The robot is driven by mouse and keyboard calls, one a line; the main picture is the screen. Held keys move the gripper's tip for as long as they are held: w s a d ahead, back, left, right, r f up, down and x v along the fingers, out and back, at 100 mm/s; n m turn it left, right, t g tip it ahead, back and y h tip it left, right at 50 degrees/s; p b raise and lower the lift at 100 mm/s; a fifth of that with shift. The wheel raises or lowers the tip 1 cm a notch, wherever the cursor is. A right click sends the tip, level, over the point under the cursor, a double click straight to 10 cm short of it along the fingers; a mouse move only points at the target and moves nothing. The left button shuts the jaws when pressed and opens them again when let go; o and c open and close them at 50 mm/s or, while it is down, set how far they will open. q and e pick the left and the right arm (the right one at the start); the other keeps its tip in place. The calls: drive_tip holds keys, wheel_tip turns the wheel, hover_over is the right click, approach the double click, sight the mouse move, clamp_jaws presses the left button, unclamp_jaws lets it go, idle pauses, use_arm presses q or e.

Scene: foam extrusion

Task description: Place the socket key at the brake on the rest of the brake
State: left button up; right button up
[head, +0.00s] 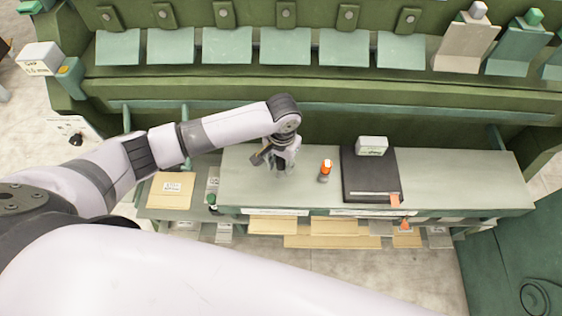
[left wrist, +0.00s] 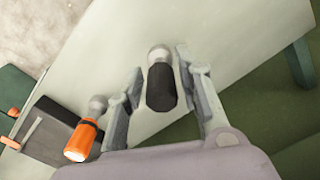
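My left gripper (head: 281,170) points down over the left half of the bench top. In the left wrist view its fingers (left wrist: 160,88) stand apart on both sides of a tool with a black handle and a grey metal end (left wrist: 161,80). A narrow gap shows at the left finger; contact at the right finger is unclear. I cannot tell whether this is the socket key. A similar tool with an orange handle (head: 326,166) stands upright on the bench, to the right of the gripper; it also shows in the left wrist view (left wrist: 83,140). My right gripper is not in view.
A black flat case (head: 358,187) with a pale box (head: 372,146) lies right of the orange tool. The bench top (head: 460,180) is clear farther right. The green machine (head: 330,85) rises behind.

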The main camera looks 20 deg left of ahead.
use_arm(q)
drive_tip(key=shift+o, duration=0.6)
drive_tip(key=shift+r, duration=0.1)
wheel_tip(320, 180, up, 12)
drive_tip(key=shift+d+r+p, duration=0.1)
drive_tip(key=shift+p, duration=0.3)
